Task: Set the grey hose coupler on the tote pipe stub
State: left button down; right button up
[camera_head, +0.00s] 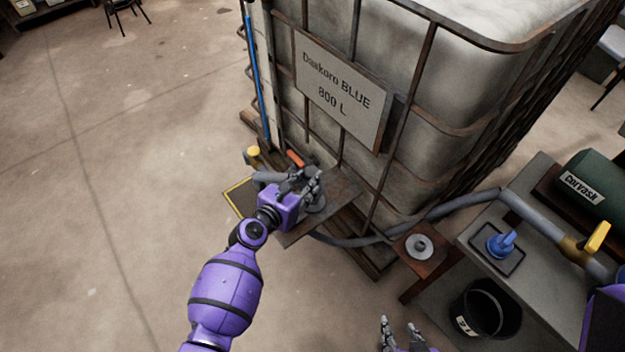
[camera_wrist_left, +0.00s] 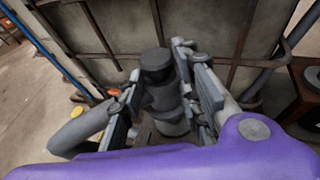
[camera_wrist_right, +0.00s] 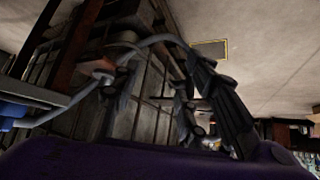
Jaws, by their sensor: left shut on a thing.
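My left gripper (camera_head: 308,183) is at the tote's lower front corner, above a brown shelf (camera_head: 328,200). It is shut on the grey hose coupler (camera_wrist_left: 163,98), an upright stepped grey cylinder with a dark top, between its fingers in the left wrist view. The coupler's lower part (camera_head: 316,204) shows under the fingers in the head view. The pipe stub cannot be told apart from the coupler and fingers, so contact between them is unclear. My right gripper (camera_head: 400,329) is open and empty at the bottom of the head view, away from the tote.
The caged tote (camera_head: 340,85) stands behind the left gripper. An orange handle (camera_head: 295,158) and a yellow knob (camera_head: 253,152) are close by. A grey hose (camera_head: 455,205) runs right to a bench (camera_head: 480,235). A small stand (camera_head: 432,264) holds a grey disc.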

pick_arm(q)
jog(key=shift+d+f, duration=0.2)
jog(key=shift+f, duration=0.1)
notch_tip(320, 180, down, 5)
jog(key=b, duration=0.5)
jog(key=shift+s, duration=0.1)
pick_arm(e)
jog(key=shift+g, duration=0.3)
jog(key=f, duration=0.1)
jog(key=s+f, duration=0.1)
jog(key=f, duration=0.3)
jog(key=shift+s, duration=0.25)
jog(key=shift+s+d+f, duration=0.1)
jog(key=shift+s, duration=0.05)
pick_arm(q)
jog(key=shift+p, duration=0.3)
pick_arm(e)
jog(key=shift+w+r, duration=0.2)
jog(key=shift+r, duration=0.1)
pick_arm(q)
jog(key=shift+f, duration=0.15)
pick_arm(e)
jog(key=shift+s+f, duration=0.15)
jog(key=shift+f, duration=0.1)
pick_arm(q)
jog(key=shift+f+b, duration=0.3)
jog(key=shift+b, duration=0.1)
pick_arm(e)
jog(key=shift+s+f, duration=0.3)
jog(key=shift+f, duration=0.05)
